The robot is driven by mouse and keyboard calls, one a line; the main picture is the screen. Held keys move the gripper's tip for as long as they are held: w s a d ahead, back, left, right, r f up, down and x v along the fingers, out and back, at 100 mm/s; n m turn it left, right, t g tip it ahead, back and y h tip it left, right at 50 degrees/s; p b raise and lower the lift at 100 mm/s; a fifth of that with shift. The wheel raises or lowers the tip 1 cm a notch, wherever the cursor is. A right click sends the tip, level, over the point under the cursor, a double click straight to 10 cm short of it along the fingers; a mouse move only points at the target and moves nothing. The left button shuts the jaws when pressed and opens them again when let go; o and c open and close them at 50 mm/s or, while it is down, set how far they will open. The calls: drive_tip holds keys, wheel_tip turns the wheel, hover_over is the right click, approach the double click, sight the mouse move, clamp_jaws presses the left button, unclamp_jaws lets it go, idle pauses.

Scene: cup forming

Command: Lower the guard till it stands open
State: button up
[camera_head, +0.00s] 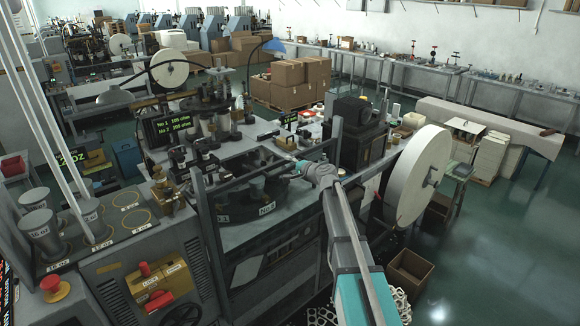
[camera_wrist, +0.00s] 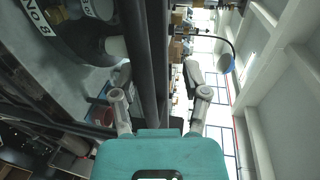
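The guard (camera_head: 240,175) appears in the head view as a dark bar framework across the front of the machine, between two upright posts; its exact lower edge is hard to make out. My gripper (camera_head: 297,162) is at the bar's right part, near the right post. In the wrist view a dark bar (camera_wrist: 142,50) runs lengthwise between the two spread fingers of my gripper (camera_wrist: 158,78). The fingers are apart, one on each side, and I see no clear contact with the bar. The fingertip contact is too small to tell in the head view.
Behind the guard is a dark round turret (camera_head: 265,200) with numbered labels. A large white reel (camera_head: 418,175) stands right of my arm. A control box with a red button (camera_head: 52,288) is at the lower left. Open floor (camera_head: 480,240) lies to the right.

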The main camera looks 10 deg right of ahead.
drive_tip(key=shift+s+d, duration=0.1)
drive_tip(key=p+v, duration=0.3)
drive_tip(key=v, duration=1.2)
drive_tip(key=shift+s, duration=0.4)
idle(1.7)
drive_tip(key=shift+d, duration=0.15)
drive_tip(key=shift+w+f, duration=0.1)
idle(0.5)
drive_tip(key=shift+w+a+f+b, duration=0.65)
drive_tip(key=shift+a+f+b, duration=0.1)
drive_tip(key=b+x, duration=0.2)
drive_tip(key=x, duration=1.1)
drive_tip(key=shift+w+a+b, duration=0.15)
drive_tip(key=shift+w+b, duration=0.25)
clamp_jaws()
